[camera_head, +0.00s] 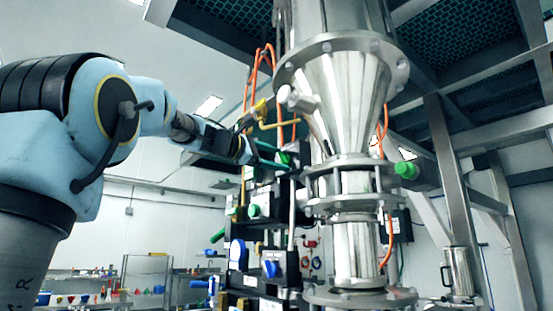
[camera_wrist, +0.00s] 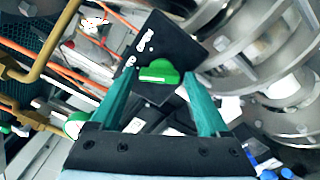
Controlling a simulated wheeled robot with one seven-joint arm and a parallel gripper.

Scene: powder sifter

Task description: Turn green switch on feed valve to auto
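The green switch (camera_wrist: 158,71) is a rounded knob on a black panel (camera_wrist: 160,45) with white lettering, seen in the wrist view. I take this panel to be part of the feed valve. My gripper (camera_wrist: 160,76) has two teal fingers spread apart, one to each side of the knob, with clear gaps between them and it. How near the tips are in depth I cannot tell. In the head view my gripper (camera_head: 274,158) reaches from the left toward the same area, where a small green knob (camera_head: 283,158) shows partly beside the fingers. The lettering is too small to read.
A steel hopper column (camera_head: 345,95) stands close on the right. A yellow pipe (camera_head: 275,124) and orange hoses (camera_head: 250,85) run near the arm. Other green knobs show lower (camera_head: 254,210) and at right (camera_head: 405,170). A blue switch (camera_head: 270,268) is below. Open room lies left.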

